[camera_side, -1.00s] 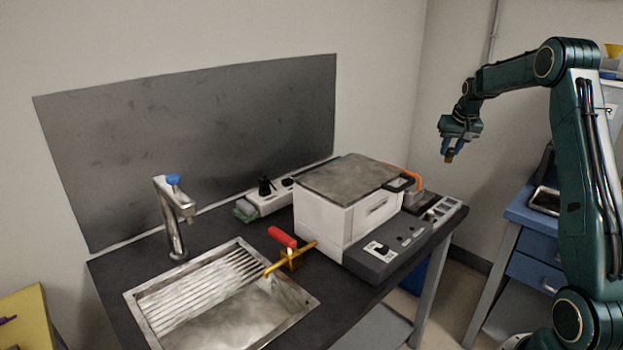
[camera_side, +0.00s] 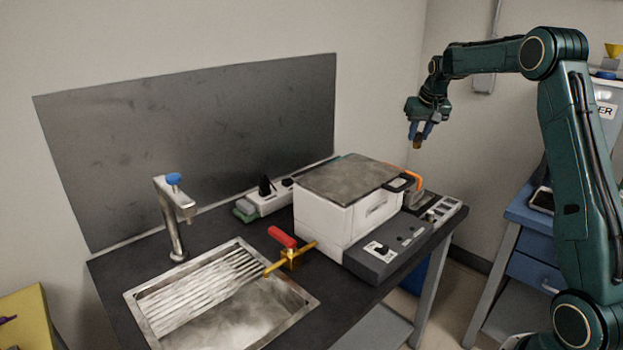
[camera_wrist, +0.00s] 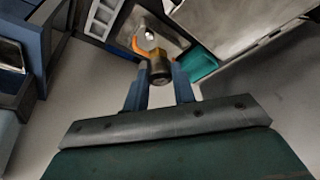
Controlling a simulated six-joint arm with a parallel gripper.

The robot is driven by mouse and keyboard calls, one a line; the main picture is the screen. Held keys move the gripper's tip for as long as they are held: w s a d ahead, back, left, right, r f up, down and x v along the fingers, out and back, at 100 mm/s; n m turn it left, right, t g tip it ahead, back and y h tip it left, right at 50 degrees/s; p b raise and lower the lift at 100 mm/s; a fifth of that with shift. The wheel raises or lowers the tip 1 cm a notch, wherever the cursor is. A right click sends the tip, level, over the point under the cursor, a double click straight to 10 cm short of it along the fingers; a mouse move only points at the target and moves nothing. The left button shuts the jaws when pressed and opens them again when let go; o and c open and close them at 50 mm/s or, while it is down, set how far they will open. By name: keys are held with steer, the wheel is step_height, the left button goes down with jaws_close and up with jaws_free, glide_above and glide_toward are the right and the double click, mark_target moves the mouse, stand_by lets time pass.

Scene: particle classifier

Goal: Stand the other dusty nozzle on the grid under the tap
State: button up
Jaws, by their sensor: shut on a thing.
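My gripper (camera_side: 420,138) is in the air to the right of and above the white box-shaped machine. It is shut on a small brass-coloured nozzle (camera_side: 416,145), which hangs below the blue fingers. In the wrist view the nozzle (camera_wrist: 160,68) sits between the two fingertips, its round dark end towards the camera. The metal tap (camera_side: 172,215) with a blue knob stands at the left, behind the sink. The ribbed grid (camera_side: 205,290) lies in the back part of the sink basin (camera_side: 298,312). I cannot make out any nozzle on it.
The white machine (camera_side: 325,222) with a grey lid stands between my gripper and the sink. A brass valve with a red handle (camera_side: 282,237) reaches over the sink's right rim. A power strip (camera_side: 265,203) lies at the back. Blue drawers (camera_side: 535,260) stand at the right.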

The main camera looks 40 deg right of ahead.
steer(key=w+a+n+y, duration=0.15)
steer(key=w+a, duration=0.35)
steer(key=a, duration=1)
steer(key=w+a+n, duration=0.2)
steer(key=w+a, duration=0.2)
steer(key=a, duration=1)
steer(key=s+a+n+t+y, duration=0.15)
steer(key=s+a, duration=0.25)
steer(key=a, duration=1.1)
steer(key=s+a+n+g, duration=0.1)
steer(key=s+a+n, duration=0.25)
steer(key=a, duration=1.15)
step_height(320, 180, down, 24)
steer(key=shift+s+a+r+m, duration=0.2)
steer(key=shift+s+a+m, duration=0.1)
steer(key=shift+m, duration=0.05)
steer(key=shift+w+t, duration=0.1)
steer(key=shift+t, duration=0.25)
steer(key=shift+w, duration=7.1)
